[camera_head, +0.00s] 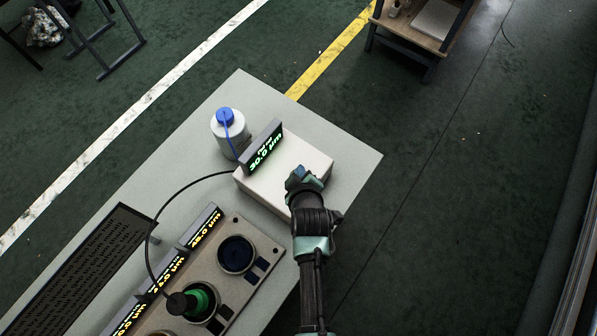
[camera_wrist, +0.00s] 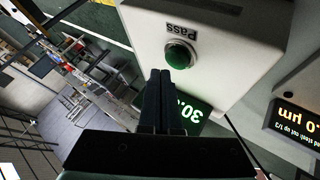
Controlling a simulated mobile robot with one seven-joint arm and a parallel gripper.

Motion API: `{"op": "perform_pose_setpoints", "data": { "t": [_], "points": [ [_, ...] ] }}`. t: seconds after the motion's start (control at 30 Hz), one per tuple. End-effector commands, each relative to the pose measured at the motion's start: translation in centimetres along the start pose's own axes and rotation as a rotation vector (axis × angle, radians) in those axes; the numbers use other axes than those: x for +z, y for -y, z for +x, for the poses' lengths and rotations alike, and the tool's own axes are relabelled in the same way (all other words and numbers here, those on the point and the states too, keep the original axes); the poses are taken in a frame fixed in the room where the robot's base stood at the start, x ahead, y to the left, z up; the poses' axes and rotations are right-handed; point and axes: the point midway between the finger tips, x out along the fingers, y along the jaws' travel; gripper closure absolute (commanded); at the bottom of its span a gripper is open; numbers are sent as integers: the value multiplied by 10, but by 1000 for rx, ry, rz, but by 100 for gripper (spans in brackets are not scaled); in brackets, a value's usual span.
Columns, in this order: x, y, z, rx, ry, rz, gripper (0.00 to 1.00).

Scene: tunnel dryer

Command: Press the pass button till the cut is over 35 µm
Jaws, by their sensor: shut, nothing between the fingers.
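The white pass box (camera_head: 268,185) stands on the grey table, with a small dark display (camera_head: 262,147) reading 30.0 µm in green at its edge. My gripper (camera_head: 299,178) is shut and empty over the box, hiding the button in the head view. Its fingertips (camera_wrist: 160,74) lie close to the button in the wrist view; contact cannot be told. The fingers partly cover the display (camera_wrist: 190,112) there.
A white bottle with a blue cap (camera_head: 228,132) stands just behind the box. A panel with round wells (camera_head: 237,255) and yellow displays (camera_head: 203,227) lies at the lower left, with a black cable curving over it. The table's right corner (camera_head: 360,160) is clear.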

Motion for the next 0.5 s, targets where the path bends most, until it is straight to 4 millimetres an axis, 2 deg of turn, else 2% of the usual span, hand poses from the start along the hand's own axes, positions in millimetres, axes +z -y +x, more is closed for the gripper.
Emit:
{"op": "perform_pose_setpoints", "data": {
  "t": [0.5],
  "points": [
    [-25, -25, -34, 0, 0, 0, 100]
  ]
}}
